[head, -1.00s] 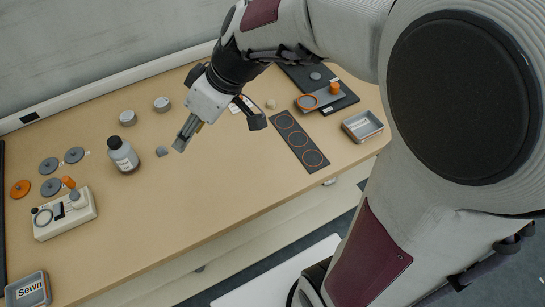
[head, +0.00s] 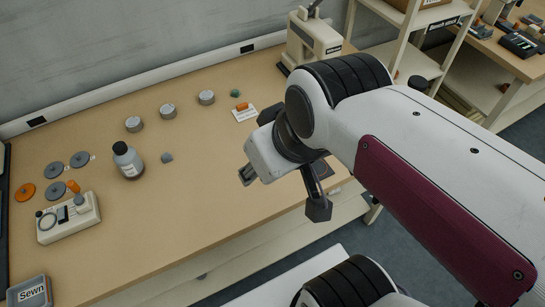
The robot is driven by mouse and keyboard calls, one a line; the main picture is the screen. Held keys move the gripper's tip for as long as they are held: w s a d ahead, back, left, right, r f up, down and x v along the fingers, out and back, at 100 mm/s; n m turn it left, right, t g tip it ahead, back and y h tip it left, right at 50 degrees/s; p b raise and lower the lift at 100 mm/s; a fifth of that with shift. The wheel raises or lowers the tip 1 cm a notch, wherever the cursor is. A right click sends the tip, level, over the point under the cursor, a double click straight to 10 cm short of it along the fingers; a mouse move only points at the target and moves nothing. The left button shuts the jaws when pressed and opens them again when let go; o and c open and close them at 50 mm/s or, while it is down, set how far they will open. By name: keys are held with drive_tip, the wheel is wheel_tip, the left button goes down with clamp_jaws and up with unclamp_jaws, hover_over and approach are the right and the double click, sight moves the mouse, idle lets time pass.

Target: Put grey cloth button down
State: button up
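I cannot pick out for certain which thing is the grey cloth button. A small grey lump (head: 166,157) lies on the table right of the bottle. Flat grey discs (head: 80,159) lie at the left beside an orange disc (head: 25,192). My gripper (head: 246,174) is over the table right of the grey lump and apart from it, with its fingers pointing down and left. The fingers are small and partly hidden by the wrist, so I cannot tell whether they are open or hold anything.
Several round tins (head: 168,110) line the back. A "Sewn" tray (head: 29,290) is front left. The middle front is clear.

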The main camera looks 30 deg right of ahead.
drive_tip(key=shift+s+d+r+m+h, duration=0.1)
drive_tip(key=shift+s+d+m+h, duration=0.3)
drive_tip(key=shift+s+d+m, duration=0.35)
drive_tip(key=shift+s, duration=0.15)
idle(0.8)
